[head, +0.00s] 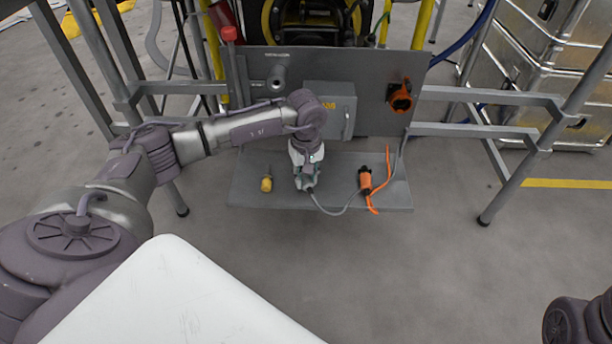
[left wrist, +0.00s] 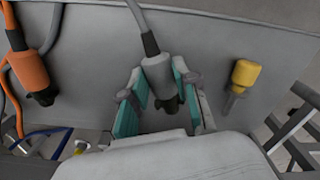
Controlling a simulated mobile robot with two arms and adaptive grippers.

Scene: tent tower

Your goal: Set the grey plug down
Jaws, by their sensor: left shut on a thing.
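The grey plug (left wrist: 160,76) is between the teal-padded fingers of my left gripper (left wrist: 160,95) in the left wrist view, with its grey cable leading off its back end. In the head view my left gripper (head: 306,178) points down over the grey shelf (head: 350,199). It is shut on the plug, which it mostly hides there. The grey cable (head: 332,212) runs from below the gripper to the right across the shelf. I cannot tell whether the plug touches the shelf. My right gripper is not in view; only a dark part of my right arm shows at the lower right.
An orange connector (head: 366,181) with an orange cable lies on the shelf right of my gripper. A yellow-handled tool (head: 266,184) lies to the left. Behind stand a grey panel with a box (head: 331,108) and an orange socket (head: 401,97). Metal frame bars flank the shelf.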

